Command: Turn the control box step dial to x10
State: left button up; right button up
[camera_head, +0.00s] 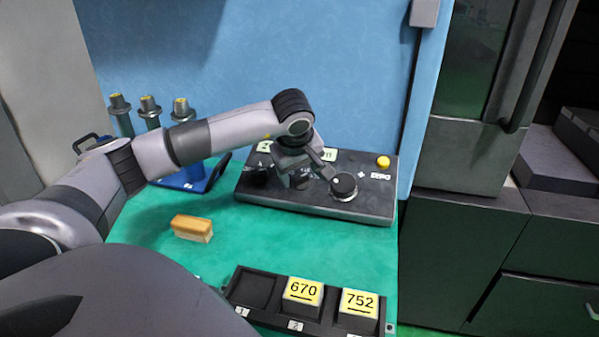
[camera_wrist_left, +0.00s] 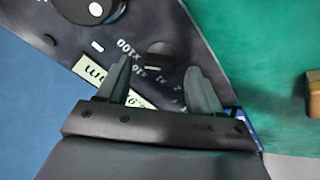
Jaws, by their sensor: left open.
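The control box (camera_head: 322,206) is a dark panel at the back of the green table. Its step dial (camera_wrist_left: 160,52) is a small black knob in the left wrist view, with x100 and x10 printed beside it. I cannot tell which mark the dial points at. My left gripper (camera_head: 304,179) is over the middle of the box and hides much of the dial in the head view. In the left wrist view the left gripper (camera_wrist_left: 156,80) is open, with the dial just beyond and between its fingertips. I see no contact. My right gripper is not in view.
A round handwheel (camera_head: 343,187) and a yellow button (camera_head: 384,161) are on the box's right part. A tan-topped block (camera_head: 192,228) lies at left. A black tray (camera_head: 252,309) holds blocks marked 670 and 752 in front. Several tool holders (camera_head: 150,108) stand behind my arm.

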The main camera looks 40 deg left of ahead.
pick_arm(q)
jog(key=shift+w+a+f, duration=0.2)
jog(key=shift+w+f, duration=0.05)
jog(key=shift+f, duration=0.4)
jog(key=c, duration=1)
jog(key=shift+n, duration=0.3)
jog(key=n+b, duration=0.1)
jog(key=n, duration=0.2)
jog(key=shift+n, duration=0.4)
jog(key=n, duration=0.5)
jog(key=shift+s+g+b, duration=0.1)
jog(key=shift+g+b, duration=0.3)
jog(key=shift+n, duration=0.3)
